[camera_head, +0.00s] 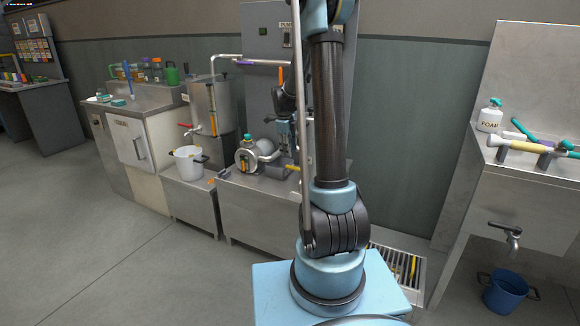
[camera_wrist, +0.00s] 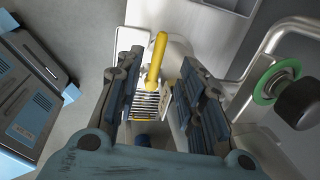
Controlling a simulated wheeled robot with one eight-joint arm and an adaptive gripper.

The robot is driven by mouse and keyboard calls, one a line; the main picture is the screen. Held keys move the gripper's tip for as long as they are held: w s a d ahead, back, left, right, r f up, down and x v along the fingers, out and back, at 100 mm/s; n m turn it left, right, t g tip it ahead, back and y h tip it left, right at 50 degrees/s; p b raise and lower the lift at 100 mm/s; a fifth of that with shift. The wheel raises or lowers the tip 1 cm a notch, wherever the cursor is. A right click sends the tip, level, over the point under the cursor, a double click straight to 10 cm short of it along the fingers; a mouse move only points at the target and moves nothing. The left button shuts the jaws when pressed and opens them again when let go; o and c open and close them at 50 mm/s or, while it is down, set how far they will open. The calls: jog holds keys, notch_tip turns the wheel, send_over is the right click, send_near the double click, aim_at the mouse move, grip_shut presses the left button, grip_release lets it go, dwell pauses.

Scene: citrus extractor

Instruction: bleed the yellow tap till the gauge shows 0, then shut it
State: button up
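The yellow tap's lever (camera_wrist: 157,58) shows in the wrist view, between my gripper's two fingers and beyond them. My gripper (camera_wrist: 154,82) is open, one dark padded finger on each side of the lever, and I cannot tell whether either touches it. In the head view my gripper (camera_head: 285,128) is over the steel bench, in front of the grey panel and partly behind my arm. A small yellow piece (camera_head: 292,167) below it seems to be the same lever. No gauge reading can be made out in either view.
A black knob with a green ring (camera_wrist: 276,84) and bent steel pipe lie right of my gripper. A steel tank (camera_head: 210,103) with a red-handled tap and a white bucket (camera_head: 188,160) stand left. A floor grate (camera_head: 400,266) lies below right.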

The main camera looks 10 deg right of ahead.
aim_at(296, 169)
jog(key=f, duration=0.3)
jog(key=w+f, duration=0.1)
jog(key=f, duration=0.2)
jog(key=d+f, duration=0.1)
jog(key=f, duration=0.2)
jog(key=shift+w, duration=0.2)
grip_shut()
